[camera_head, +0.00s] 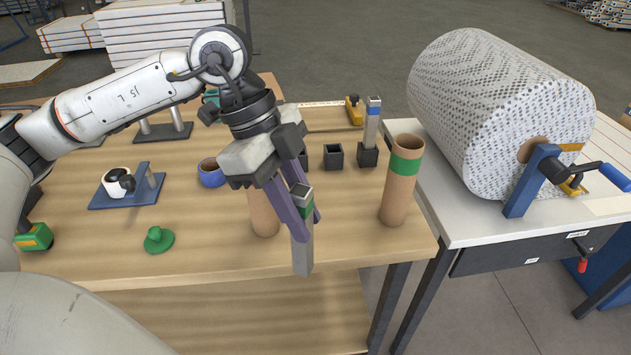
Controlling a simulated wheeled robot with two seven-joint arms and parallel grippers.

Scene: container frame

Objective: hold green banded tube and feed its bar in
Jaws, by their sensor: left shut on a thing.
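The green-banded tube (406,167) is brown cardboard with an open top. It stands upright near the right end of the wooden table. My left gripper (305,222) is left of this tube and is shut on a grey bar with a green band (302,245). The bar hangs close to upright between the purple fingers, apart from the tube. A second brown tube (263,215) stands behind the gripper, and its upper part is hidden. My right gripper is not in view.
A blue-banded bar (373,118) stands in a black socket (368,156); beside it is an empty black socket (334,156). A blue ring-shaped thing (211,173), green knob (158,239) and blue stand (127,190) lie left. A large perforated roll (497,110) occupies the right bench.

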